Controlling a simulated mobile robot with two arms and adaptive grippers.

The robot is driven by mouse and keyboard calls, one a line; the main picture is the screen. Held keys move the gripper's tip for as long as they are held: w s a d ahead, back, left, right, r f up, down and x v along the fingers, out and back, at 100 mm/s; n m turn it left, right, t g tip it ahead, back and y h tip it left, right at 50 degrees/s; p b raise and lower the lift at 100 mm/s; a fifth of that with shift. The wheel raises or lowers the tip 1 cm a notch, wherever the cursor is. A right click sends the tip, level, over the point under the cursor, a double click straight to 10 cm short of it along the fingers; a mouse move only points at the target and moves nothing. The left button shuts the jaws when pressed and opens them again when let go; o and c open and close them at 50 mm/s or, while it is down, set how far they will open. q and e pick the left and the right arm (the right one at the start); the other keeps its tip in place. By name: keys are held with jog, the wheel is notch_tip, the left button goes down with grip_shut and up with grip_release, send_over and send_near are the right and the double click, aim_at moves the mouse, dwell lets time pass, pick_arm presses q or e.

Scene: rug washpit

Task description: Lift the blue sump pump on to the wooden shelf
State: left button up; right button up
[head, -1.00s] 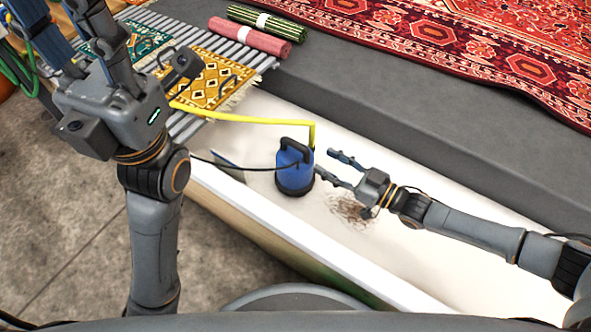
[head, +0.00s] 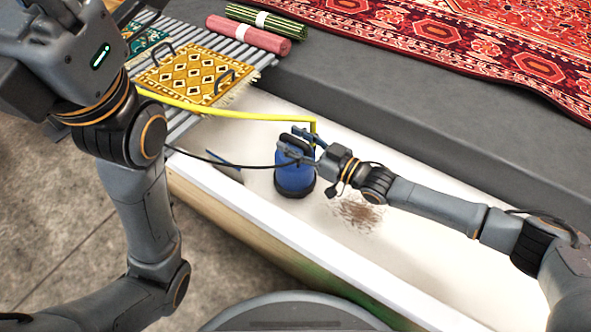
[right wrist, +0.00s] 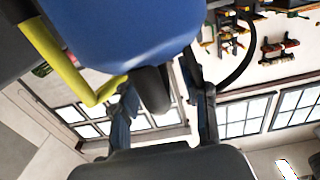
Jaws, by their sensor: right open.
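The blue sump pump (head: 295,178) stands upright in the white pit, with a black handle on top and a yellow hose behind it. My right gripper (head: 294,146) is open at the pump's top, its fingers on either side of the handle. In the right wrist view the blue body (right wrist: 130,30) fills the top, and the dark handle (right wrist: 152,90) lies between the two spread fingers (right wrist: 165,108). I cannot tell whether they touch it. My left gripper's body (head: 60,60) is at the upper left, its fingertips out of frame. I cannot make out the wooden shelf.
A yellow hose (head: 230,114) and a black cable (head: 225,161) run left from the pump. The pit's white rim (head: 290,245) is in front. A slatted rack (head: 232,52) with small rugs lies behind left. Brown debris (head: 358,211) lies on the pit floor, right of the pump.

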grip_shut()
jog(key=shift+w+r, duration=0.1)
jog(key=shift+r, duration=0.25)
